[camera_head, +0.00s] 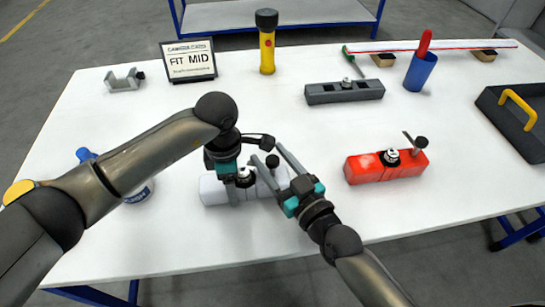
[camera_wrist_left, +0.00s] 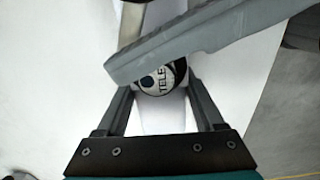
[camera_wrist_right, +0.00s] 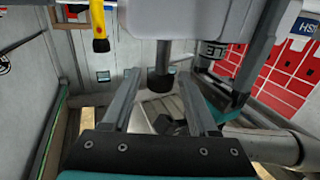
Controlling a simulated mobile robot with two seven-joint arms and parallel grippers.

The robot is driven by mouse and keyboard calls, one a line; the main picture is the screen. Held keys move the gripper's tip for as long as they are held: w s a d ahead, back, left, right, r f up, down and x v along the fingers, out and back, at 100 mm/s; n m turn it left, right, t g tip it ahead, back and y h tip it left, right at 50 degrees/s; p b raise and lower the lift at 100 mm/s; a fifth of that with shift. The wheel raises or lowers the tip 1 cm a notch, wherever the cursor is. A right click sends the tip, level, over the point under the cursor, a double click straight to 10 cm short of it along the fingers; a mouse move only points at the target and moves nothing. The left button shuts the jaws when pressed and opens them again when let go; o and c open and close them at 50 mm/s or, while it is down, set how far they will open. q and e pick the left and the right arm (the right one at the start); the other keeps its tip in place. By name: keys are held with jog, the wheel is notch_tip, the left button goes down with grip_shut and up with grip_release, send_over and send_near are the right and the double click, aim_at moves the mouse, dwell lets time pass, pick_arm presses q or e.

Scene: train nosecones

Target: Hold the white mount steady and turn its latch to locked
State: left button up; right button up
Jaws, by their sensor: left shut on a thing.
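The white mount (camera_head: 215,191) lies on the table at front centre, partly hidden by both arms. Its round, dark-rimmed dial (camera_wrist_left: 160,77) shows between the fingers in the left wrist view. My left gripper (camera_head: 238,187) is shut on the white mount from above, one finger on each side. The latch's black knob (camera_head: 272,161) stands at the mount's right part. My right gripper (camera_head: 270,155) is open, and in the right wrist view the knob (camera_wrist_right: 160,82) is between its fingertips with gaps on both sides. A right finger crosses over the dial in the left wrist view.
A red mount (camera_head: 365,170) lies to the right and a dark grey mount (camera_head: 325,97) behind. A sign (camera_head: 189,61), yellow flashlight (camera_head: 267,52), blue cup (camera_head: 419,73) and dark tray (camera_head: 505,115) stand farther out. A blue-capped bottle (camera_head: 85,155) is partly behind my left arm.

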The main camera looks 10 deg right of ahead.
grip_shut()
jog(key=shift+y, duration=0.3)
pick_arm(q)
jog(key=shift+d, duration=0.1)
pick_arm(e)
jog(key=shift+a+r+n+g+y, duration=0.15)
jog(key=shift+n+g+y, duration=0.3)
jog(key=shift+n+y, duration=0.3)
jog(key=shift+a+r+n+g+y, duration=0.1)
jog(key=shift+n+g+y, duration=0.35)
jog(key=shift+n+y, duration=0.25)
pick_arm(q)
jog(key=shift+s, duration=0.1)
pick_arm(e)
jog(key=shift+n+g+y, duration=0.75)
jog(key=shift+g+y, duration=0.15)
jog(key=shift+y, duration=0.15)
jog(key=shift+s+d+f, duration=0.1)
jog(key=shift+f, duration=0.05)
jog(key=shift+o, duration=0.8)
grip_release()
jog(key=shift+d+f, duration=0.1)
jog(key=shift+d, duration=0.1)
